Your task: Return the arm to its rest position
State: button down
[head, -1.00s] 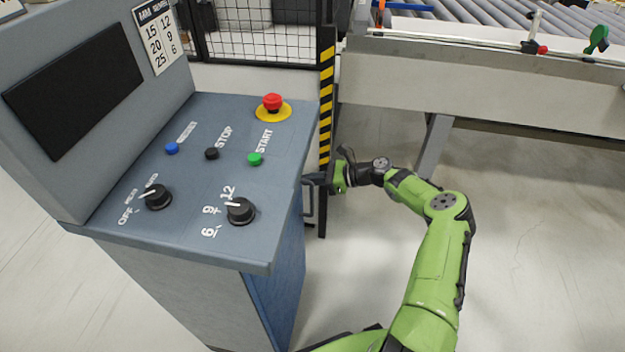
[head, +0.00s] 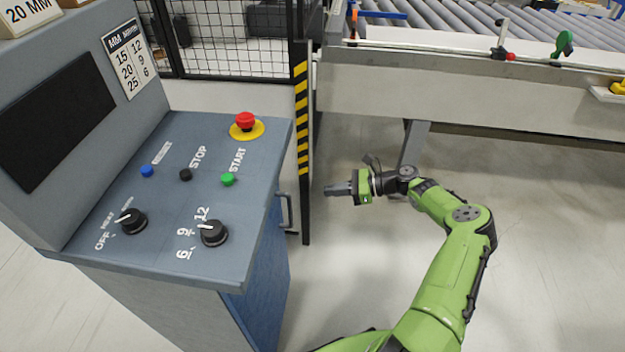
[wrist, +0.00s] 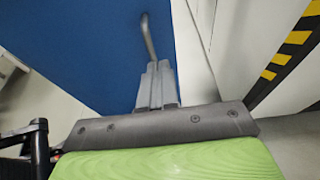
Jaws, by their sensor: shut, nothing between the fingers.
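My green arm (head: 447,275) reaches up from the bottom of the head view and bends to the left at its elbow. My gripper (head: 328,190) points left, in the gap between the control console (head: 262,185) and the roller table. It is shut and holds nothing. In the wrist view the shut grey fingers (wrist: 157,70) are in the middle, in front of the console's blue side (wrist: 90,40). A grey bar handle (wrist: 148,38) on that side shows just beyond the fingertips. I cannot tell the exact gap; the head view shows the gripper apart from the console.
A post with black and yellow stripes (head: 301,120) stands close behind the gripper, beside a mesh fence (head: 225,45). The roller table (head: 460,90) runs along the back right. The floor (head: 560,220) to the right of my arm is clear.

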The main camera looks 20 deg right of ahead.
jog(key=s+a+r+n+g+h+p, duration=0.2)
jog(key=s+a+r+n+g+h, duration=0.2)
jog(key=a+r+n, duration=0.4)
jog(key=s+a+r+n+g+h+p, duration=0.25)
jog(key=s+a+r+n+h, duration=0.2)
jog(key=a+r+n, duration=0.35)
jog(key=s+r+n+t+h+p, duration=0.1)
jog(key=s+r+n, duration=0.3)
jog(key=s+r, duration=0.4)
jog(key=s+r+n+t+h+p, duration=0.2)
jog(key=s+r, duration=0.7)
jog(key=s, duration=0.6)
jog(key=shift+s+n+t+h, duration=0.35)
jog(key=shift+n+t+h, duration=0.2)
jog(key=shift+n+t, duration=0.4)
jog(key=shift+d, duration=0.1)
